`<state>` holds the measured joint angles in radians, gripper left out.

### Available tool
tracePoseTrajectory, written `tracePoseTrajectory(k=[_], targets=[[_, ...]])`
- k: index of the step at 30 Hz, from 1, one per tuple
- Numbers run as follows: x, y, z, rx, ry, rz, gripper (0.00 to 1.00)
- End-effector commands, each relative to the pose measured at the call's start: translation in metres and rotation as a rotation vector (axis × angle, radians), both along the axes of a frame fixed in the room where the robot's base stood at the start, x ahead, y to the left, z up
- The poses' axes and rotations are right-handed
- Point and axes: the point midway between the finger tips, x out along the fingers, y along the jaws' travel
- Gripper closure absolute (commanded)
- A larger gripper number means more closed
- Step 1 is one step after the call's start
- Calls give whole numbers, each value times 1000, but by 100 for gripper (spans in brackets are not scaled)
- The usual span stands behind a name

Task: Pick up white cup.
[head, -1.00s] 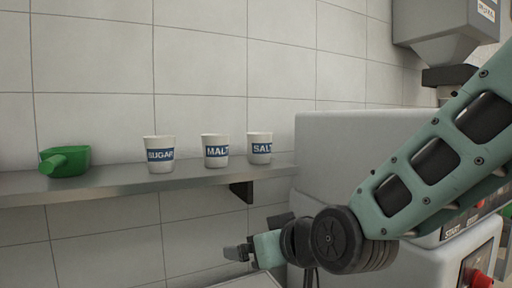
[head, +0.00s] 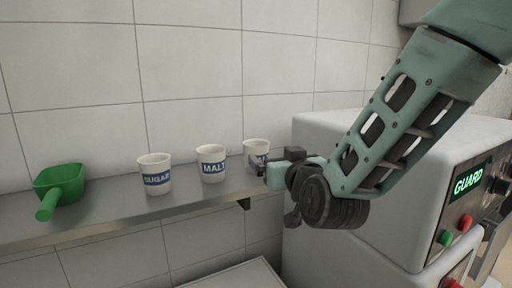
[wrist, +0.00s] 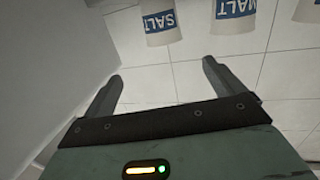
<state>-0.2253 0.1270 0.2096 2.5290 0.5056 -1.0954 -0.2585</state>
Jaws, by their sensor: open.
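Three white cups with blue label bands stand upright in a row on the steel shelf. The SUGAR cup (head: 155,166) is at left, the MALT cup (head: 211,151) in the middle and the SALT cup (head: 257,146) at right. In the head view my gripper (head: 262,170) is in front of the SALT cup and hides its lower right part. In the wrist view my gripper (wrist: 161,70) has its fingers spread, with nothing between them. The SALT cup (wrist: 157,24) lies beyond the fingertips, and the MALT cup (wrist: 235,14) is to its right.
The steel shelf (head: 110,215) runs along the tiled wall. A green scoop (head: 62,184) lies at its left. A pale machine (head: 320,140) with a GUARD display and buttons stands close to the right of the SALT cup. The shelf is clear between scoop and SUGAR cup.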

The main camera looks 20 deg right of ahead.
Motion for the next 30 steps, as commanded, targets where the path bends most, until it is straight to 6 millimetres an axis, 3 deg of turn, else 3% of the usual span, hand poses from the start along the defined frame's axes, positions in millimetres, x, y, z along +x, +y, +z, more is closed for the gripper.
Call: tracePoseTrajectory(k=[10,21,30], targets=[[6,1,4,4,5,11,6],[82,1,-3,5,1,9,6],[106,2,-5,5,0,11,6]])
